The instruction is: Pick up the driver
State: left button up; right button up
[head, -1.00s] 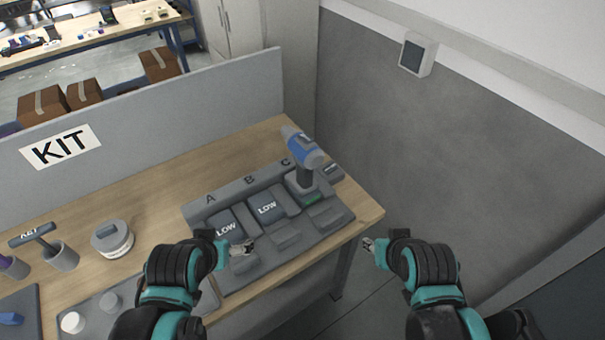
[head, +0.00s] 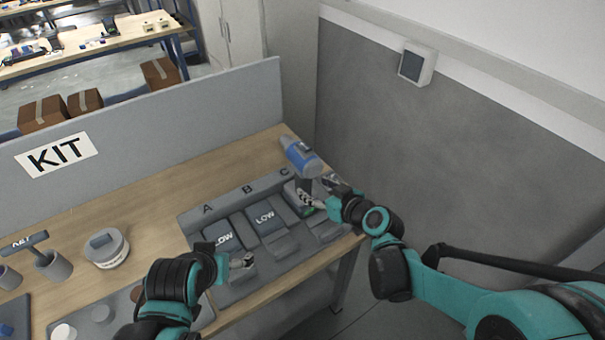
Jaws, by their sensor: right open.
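The driver (head: 301,160) is blue and grey and stands upright at the right end of the grey rack (head: 192,219), by the letter C. Its grip is partly hidden by my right gripper. My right gripper (head: 315,195) is open, with its fingers at the driver's grip just below the blue body. I cannot tell whether they touch it. My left gripper (head: 246,262) is over the front left of the rack, away from the driver. Its fingers are small in view and I cannot tell whether they are open.
A round container (head: 106,249) and a cup with a T-handle tool (head: 54,266) stand at left. A grey panel (head: 200,115) borders the wooden bench's back.

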jog(key=shift+w+a+f, duration=0.25)
jog(key=shift+w+a, duration=0.05)
jog(key=shift+w, duration=0.2)
pick_arm(q)
notch_tip(320, 180, down, 3)
jog(key=b, duration=0.3)
jog(key=shift+f, duration=0.1)
pick_arm(e)
jog(key=shift+y, duration=0.3)
jog(key=x, duration=0.7)
jog(key=shift+w+d+f, duration=0.1)
jog(key=shift+d+f, duration=0.2)
jog(key=shift+f, duration=0.05)
jog(key=shift+w+a, duration=0.15)
jog(key=shift+w, duration=0.1)
grip_shut()
